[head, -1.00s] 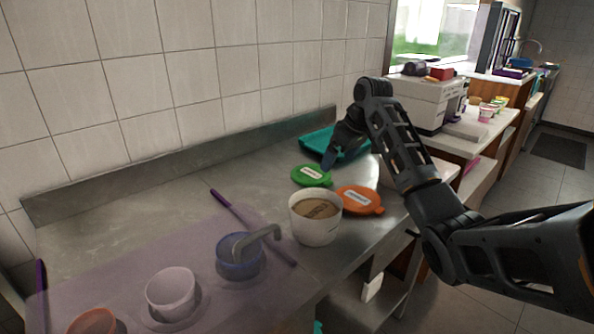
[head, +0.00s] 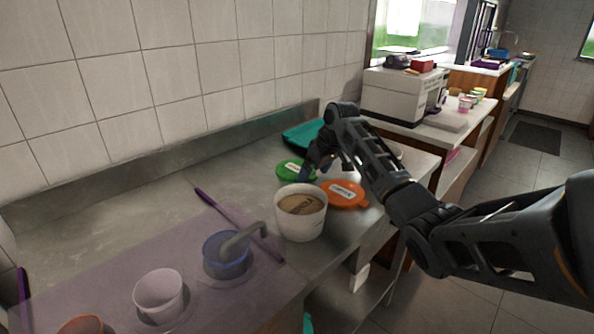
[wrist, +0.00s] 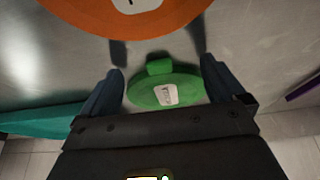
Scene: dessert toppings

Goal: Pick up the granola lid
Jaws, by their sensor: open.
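A green lid (head: 288,167) with a white label lies on the steel counter behind a white tub. An orange lid (head: 343,195) with a white label lies to the right of it. The label print is too small to tell which is the granola lid. My gripper (head: 312,172) is low over the counter at the green lid and hides part of it. In the wrist view my gripper (wrist: 163,68) is open, with the green lid (wrist: 145,92) between its two blue fingers. The orange lid (wrist: 95,14) is at the top of that view.
The white tub (head: 301,226) with brown contents stands close in front of the lids. A teal tray (head: 300,135) lies behind them, by the wall. A purple mat (head: 110,268) at the front left holds several bowls; a ladle (head: 245,237) rests in the blue one.

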